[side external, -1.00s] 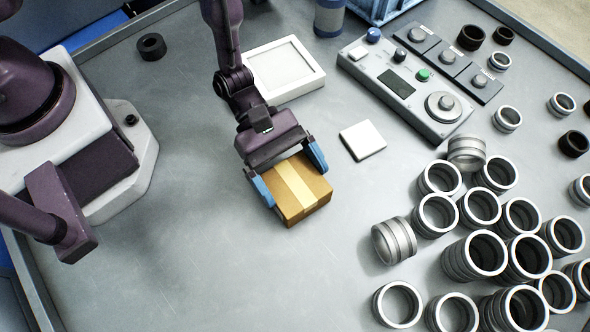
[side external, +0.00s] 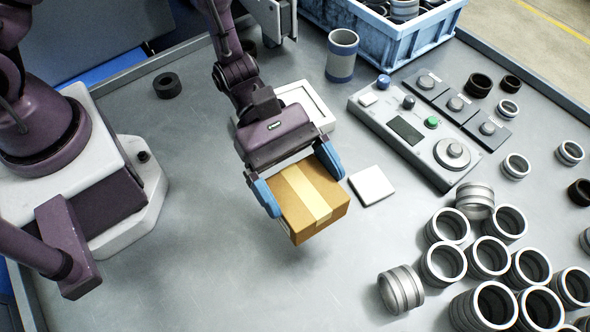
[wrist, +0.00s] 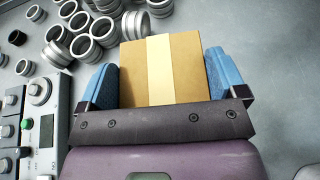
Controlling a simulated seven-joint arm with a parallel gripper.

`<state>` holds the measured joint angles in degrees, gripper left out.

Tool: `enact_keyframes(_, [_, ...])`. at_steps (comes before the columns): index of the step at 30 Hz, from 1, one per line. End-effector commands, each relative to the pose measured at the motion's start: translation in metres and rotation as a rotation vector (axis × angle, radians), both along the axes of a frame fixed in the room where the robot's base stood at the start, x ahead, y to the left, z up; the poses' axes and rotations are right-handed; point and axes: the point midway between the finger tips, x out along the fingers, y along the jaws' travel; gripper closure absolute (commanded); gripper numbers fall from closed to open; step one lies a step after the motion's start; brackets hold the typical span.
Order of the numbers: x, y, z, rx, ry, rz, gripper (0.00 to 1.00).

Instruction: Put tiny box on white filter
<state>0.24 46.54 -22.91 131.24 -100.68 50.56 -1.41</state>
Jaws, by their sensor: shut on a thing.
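A small brown cardboard box (side external: 311,200) with a pale tape strip is between the two blue fingers of my gripper (side external: 298,180). My gripper is shut on its sides and holds it slightly tilted above the grey table. In the wrist view the box (wrist: 186,70) also sits between the fingers (wrist: 162,82). A white framed square panel (side external: 322,119) lies behind my gripper, which partly hides it. A smaller plain white square (side external: 371,185) lies flat to the right of the box. I cannot tell which of these two is the white filter.
A control panel (side external: 404,128) with knobs and a green button stands to the right. Many metal rings (side external: 443,264) crowd the lower right. A blue crate (side external: 390,42) and a grey-blue cup (side external: 341,58) stand at the back.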

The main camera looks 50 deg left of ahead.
Motion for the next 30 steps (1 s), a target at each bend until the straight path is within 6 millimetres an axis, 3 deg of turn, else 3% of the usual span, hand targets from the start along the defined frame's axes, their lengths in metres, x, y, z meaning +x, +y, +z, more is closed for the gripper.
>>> enact_keyframes(5, [0.045, 0.048, 0.003, 0.002, -0.004, 0.152, 0.38])
enact_keyframes(9, [0.081, 0.106, 0.005, 0.002, -0.004, 0.292, 0.38])
enact_keyframes(15, [0.107, 0.178, 0.011, 0.001, -0.002, 0.437, 0.38])
enact_keyframes(18, [0.111, 0.200, 0.014, 0.001, -0.003, 0.473, 0.38])
enact_keyframes(22, [0.111, 0.210, 0.010, -0.001, 0.002, 0.472, 0.38])
enact_keyframes(30, [0.110, 0.208, -0.025, -0.002, 0.002, 0.469, 0.38])
